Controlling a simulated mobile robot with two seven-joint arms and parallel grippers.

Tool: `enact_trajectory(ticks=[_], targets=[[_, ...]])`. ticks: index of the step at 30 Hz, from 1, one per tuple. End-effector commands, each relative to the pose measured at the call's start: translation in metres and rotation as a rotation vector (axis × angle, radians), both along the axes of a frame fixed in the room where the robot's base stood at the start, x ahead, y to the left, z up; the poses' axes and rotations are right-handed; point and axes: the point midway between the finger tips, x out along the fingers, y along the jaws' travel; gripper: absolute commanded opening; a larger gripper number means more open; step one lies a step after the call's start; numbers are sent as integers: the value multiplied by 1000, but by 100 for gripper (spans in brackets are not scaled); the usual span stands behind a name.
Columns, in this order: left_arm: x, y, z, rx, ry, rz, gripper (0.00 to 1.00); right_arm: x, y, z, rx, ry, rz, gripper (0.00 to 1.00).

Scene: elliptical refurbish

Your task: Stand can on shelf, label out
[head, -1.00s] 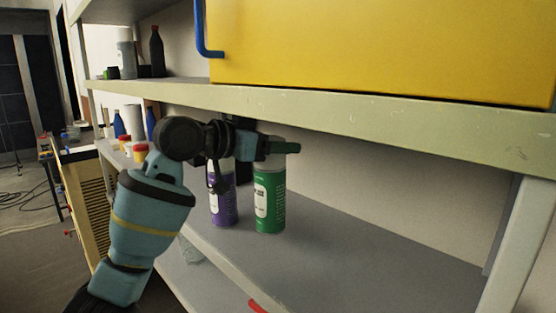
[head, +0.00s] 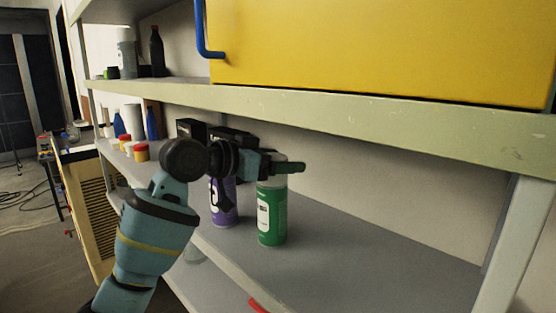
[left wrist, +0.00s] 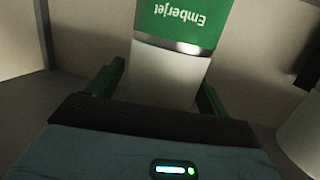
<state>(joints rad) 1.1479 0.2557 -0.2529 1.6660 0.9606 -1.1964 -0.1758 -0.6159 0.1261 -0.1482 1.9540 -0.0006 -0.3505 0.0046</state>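The green can (head: 272,222) with a pale cap is upright over the lower grey shelf (head: 350,245). Its white label panel faces the front left in the head view. Whether its base touches the shelf I cannot tell. My left gripper (head: 288,168) is at the top of the can, with its green fingers around the pale cap. In the left wrist view the can (left wrist: 185,25) sits between the two fingers, its "Emberjet" lettering upside down. My right gripper is in neither view.
A purple can (head: 223,208) stands left of the green can, partly behind my left gripper. The upper shelf board (head: 400,125) runs closely above my gripper, with a yellow box (head: 380,45) on it. The grey shelf is clear to the right.

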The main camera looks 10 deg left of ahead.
Motion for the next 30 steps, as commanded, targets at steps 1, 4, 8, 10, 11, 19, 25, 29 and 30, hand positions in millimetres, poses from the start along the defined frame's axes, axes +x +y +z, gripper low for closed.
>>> enact_trajectory(ticks=[1,4,8,10,11,19,25,29,30], targets=[[0,0,0,0,0,0,81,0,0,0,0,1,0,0],[0,0,0,1,1,0,81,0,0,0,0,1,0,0],[0,0,0,0,0,0,81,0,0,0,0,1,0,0],[0,0,2,0,0,0,81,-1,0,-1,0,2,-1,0],[-1,2,2,0,0,1,81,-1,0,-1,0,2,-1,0],[-31,32,11,2,-2,4,81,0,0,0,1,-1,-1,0],[-58,59,18,2,0,3,81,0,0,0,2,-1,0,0],[-72,72,22,2,1,1,81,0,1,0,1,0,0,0],[-74,75,23,2,1,2,81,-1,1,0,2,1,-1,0]])
